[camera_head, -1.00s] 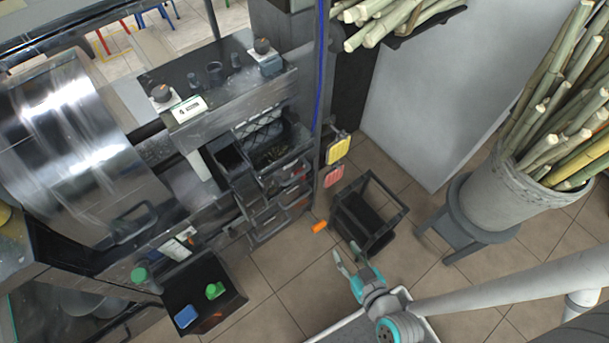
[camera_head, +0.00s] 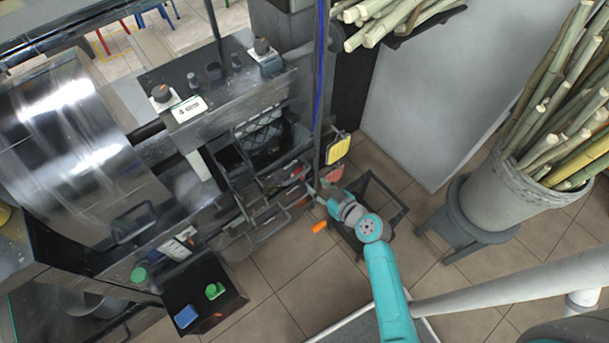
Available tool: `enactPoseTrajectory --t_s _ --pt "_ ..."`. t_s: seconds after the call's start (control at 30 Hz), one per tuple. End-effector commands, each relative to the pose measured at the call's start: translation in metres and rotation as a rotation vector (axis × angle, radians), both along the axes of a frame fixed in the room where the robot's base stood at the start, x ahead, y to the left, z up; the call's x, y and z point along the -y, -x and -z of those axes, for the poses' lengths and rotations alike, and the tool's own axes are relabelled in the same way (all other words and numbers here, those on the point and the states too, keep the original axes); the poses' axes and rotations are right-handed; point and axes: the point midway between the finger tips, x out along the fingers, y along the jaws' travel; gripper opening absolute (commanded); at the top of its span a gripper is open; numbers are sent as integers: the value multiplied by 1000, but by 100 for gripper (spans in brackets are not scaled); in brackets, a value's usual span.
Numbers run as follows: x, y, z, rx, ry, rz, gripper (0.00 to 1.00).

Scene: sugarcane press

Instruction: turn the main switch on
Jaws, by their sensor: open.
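No part is clearly labelled as the main switch. On the post beside the press hang a yellow piece (camera_head: 339,151) and, below it, a red piece (camera_head: 334,171). My gripper (camera_head: 316,188) is open, just below and left of the red piece, close to the front of the press. Its fingertips are small here, and I cannot tell if they touch anything. My gripper partly covers the red piece's lower edge.
A black open-frame crate (camera_head: 396,215) stands on the floor behind my arm. An orange object (camera_head: 320,227) lies left of it. A bucket of cane (camera_head: 473,200) on a stool is at the right. A black tray (camera_head: 235,297) holds green and blue items.

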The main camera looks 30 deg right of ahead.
Motion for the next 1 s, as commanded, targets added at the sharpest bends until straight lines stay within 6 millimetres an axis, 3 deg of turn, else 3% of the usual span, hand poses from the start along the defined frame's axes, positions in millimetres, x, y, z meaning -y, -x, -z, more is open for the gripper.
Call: enactPoseTrajectory --t_s 0.2,0.43,0.9,1.0 --pt "-7 -37 15 0 -1 -2 42" --pt "-12 -66 28 0 1 -1 42" --pt "-14 -77 33 -1 -1 0 42" --pt "-14 -77 33 -1 -1 0 19"
